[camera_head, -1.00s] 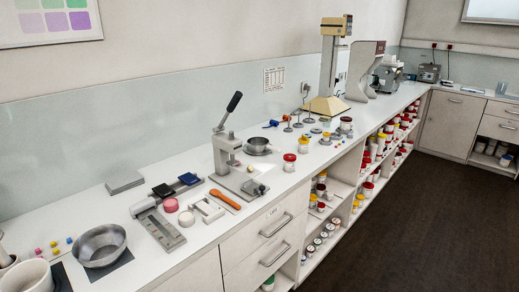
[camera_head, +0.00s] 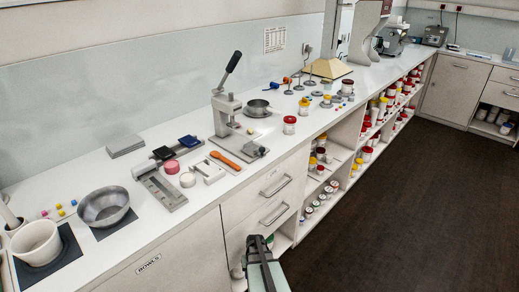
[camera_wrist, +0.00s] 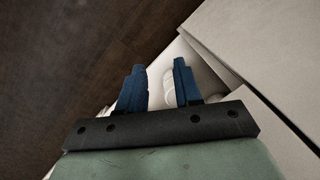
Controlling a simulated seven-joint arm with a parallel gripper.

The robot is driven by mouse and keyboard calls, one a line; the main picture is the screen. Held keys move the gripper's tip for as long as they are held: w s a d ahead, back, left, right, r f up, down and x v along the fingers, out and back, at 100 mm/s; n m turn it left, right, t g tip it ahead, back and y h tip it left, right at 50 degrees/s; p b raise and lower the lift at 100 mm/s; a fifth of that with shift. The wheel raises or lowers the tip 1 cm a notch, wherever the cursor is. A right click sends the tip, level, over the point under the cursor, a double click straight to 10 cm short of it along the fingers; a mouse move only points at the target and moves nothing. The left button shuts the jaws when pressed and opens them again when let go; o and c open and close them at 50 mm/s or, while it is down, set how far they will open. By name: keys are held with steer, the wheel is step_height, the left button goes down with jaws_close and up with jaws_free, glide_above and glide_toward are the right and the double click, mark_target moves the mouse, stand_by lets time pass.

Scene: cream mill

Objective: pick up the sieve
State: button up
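A small round metal pan (camera_head: 257,108), which may be the sieve, sits on the white counter just behind the lever press (camera_head: 227,105). A larger metal bowl (camera_head: 104,208) stands on a dark mat at the left; I cannot tell for sure which of these is the sieve. My gripper (camera_head: 257,239) shows at the bottom of the head view, below the counter top and in front of the cabinets, far from both. In the wrist view my gripper (camera_wrist: 160,68) has its two blue fingers apart with nothing held; pale round shapes show beyond them.
The counter (camera_head: 75,265) runs from front left to back right. A white mortar (camera_head: 36,243), an orange-handled tool (camera_head: 225,160) and a red-lidded jar (camera_head: 289,125) stand on it. Open shelves of jars lie under its right part. The dark floor (camera_head: 400,210) at right is clear.

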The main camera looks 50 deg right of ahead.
steer(key=s+d+r+m+t+h, duration=0.15)
steer(key=d+r, duration=0.35)
steer(key=d, duration=0.7)
steer(key=d+r+m+h, duration=0.1)
steer(key=d+r+m, duration=0.3)
steer(key=d, duration=0.9)
steer(key=s+d+r+m+t+h, duration=0.1)
steer(key=d+r, duration=0.5)
steer(key=d, duration=0.6)
steer(key=w+d+r+m+g, duration=0.15)
steer(key=d+r+m, duration=0.25)
steer(key=d+r, duration=0.5)
steer(key=w+d+r+m, duration=0.2)
steer(key=d+r+m, duration=0.15)
steer(key=r, duration=0.95)
steer(key=w+d+r+m+g, duration=0.1)
steer(key=d+r+m, duration=0.3)
steer(key=d+r, duration=0.55)
step_height(320, 180, up, 18)
steer(key=m+y, duration=0.2)
steer(key=m, duration=0.8)
glide_above(252, 113)
steer(key=f, duration=0.8)
steer(key=shift+w+d+f, duration=0.15)
steer(key=shift+d+f, duration=0.05)
steer(key=shift+d, duration=0.05)
steer(key=shift+a+f, duration=0.15)
steer(key=shift+f, duration=2.4)
